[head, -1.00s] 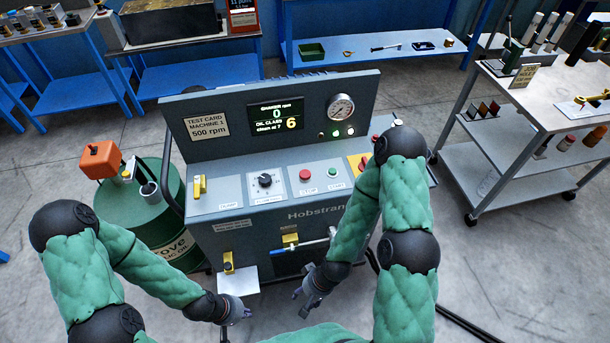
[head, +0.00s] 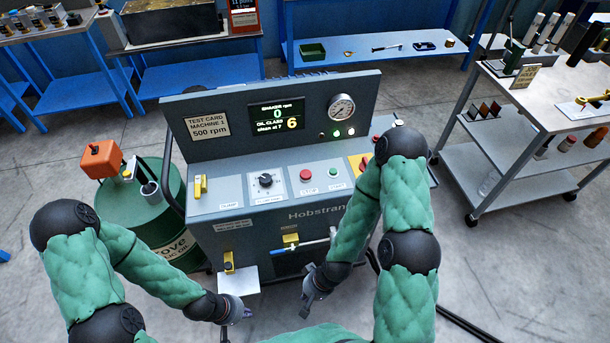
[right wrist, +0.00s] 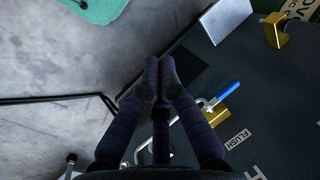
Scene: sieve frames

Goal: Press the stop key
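The stop key is a red round button (head: 306,174) on a white plate on the sloped panel of the grey test machine (head: 250,230). The green start button (head: 333,171) sits just right of it. Both are uncovered in the head view. My right gripper (head: 306,309) hangs low in front of the machine, below and apart from the stop key. In the right wrist view its fingertips (right wrist: 160,68) come together with nothing seen between them. My left gripper (head: 246,314) is low at the left front, apart from the panel; its finger opening is too small to tell.
The panel also has a yellow switch (head: 200,187), a black dial (head: 265,181) and a gauge (head: 341,107). A green drum (head: 160,225) stands left, a trolley (head: 535,175) right. My right forearm covers the panel's right end.

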